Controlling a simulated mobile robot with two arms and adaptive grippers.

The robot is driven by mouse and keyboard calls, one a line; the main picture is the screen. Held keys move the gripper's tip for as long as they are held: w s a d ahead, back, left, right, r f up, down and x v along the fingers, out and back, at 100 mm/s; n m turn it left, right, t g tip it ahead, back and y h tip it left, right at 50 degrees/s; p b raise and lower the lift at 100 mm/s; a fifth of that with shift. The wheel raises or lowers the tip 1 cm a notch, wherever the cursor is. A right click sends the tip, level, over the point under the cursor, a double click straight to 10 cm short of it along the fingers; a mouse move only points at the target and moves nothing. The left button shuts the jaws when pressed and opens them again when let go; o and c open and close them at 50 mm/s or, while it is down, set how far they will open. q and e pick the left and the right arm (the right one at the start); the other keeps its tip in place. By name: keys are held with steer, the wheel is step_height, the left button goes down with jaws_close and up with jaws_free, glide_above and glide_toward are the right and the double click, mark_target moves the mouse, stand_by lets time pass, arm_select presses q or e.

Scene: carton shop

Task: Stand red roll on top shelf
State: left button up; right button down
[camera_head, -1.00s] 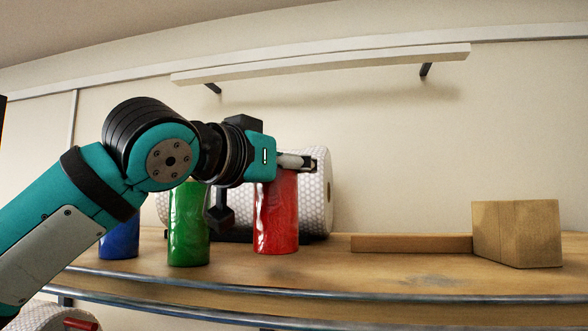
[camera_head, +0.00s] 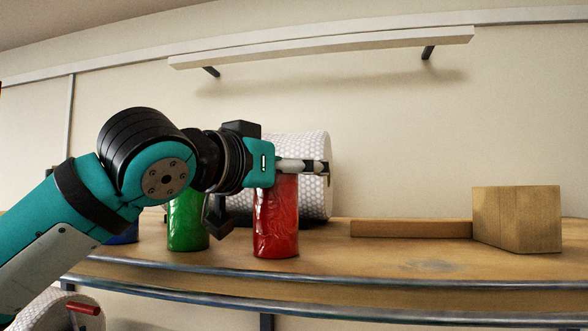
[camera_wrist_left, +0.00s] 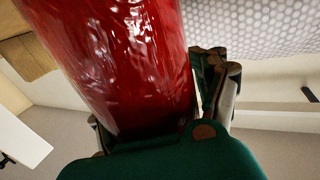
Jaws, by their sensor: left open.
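The red roll (camera_head: 276,222) stands upright on the wooden shelf board (camera_head: 390,262), in front of the bubble-wrap roll. My left gripper (camera_head: 318,166) is open at the top of the red roll, with its fingers reaching past it to the right. In the left wrist view the red roll (camera_wrist_left: 125,60) fills much of the picture, close against the gripper's green palm. One finger shows at its right side; the other is mostly hidden. My right gripper is not in view.
A green roll (camera_head: 187,222) stands to the left, with a blue roll (camera_head: 125,234) partly behind my arm. A bubble-wrap roll (camera_head: 318,190) lies behind. A metal rail (camera_head: 400,287) runs along the front edge.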

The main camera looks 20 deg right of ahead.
arm_select(q)
steer(key=b+v, duration=0.2)
steer(key=v, duration=0.1)
steer(key=shift+s+a+f, duration=0.1)
steer(key=shift+s+a, duration=0.15)
steer(key=shift+a, duration=0.05)
steer(key=b+v, duration=0.1)
steer(key=v, duration=0.1)
steer(key=b+v, duration=0.1)
steer(key=v, duration=0.2)
steer(key=b+v, duration=0.1)
steer(key=v, duration=0.2)
steer(key=shift+s+a+r+b, duration=0.1)
steer(key=shift+r+b, duration=0.2)
steer(key=shift+b, duration=0.1)
stand_by(0.6)
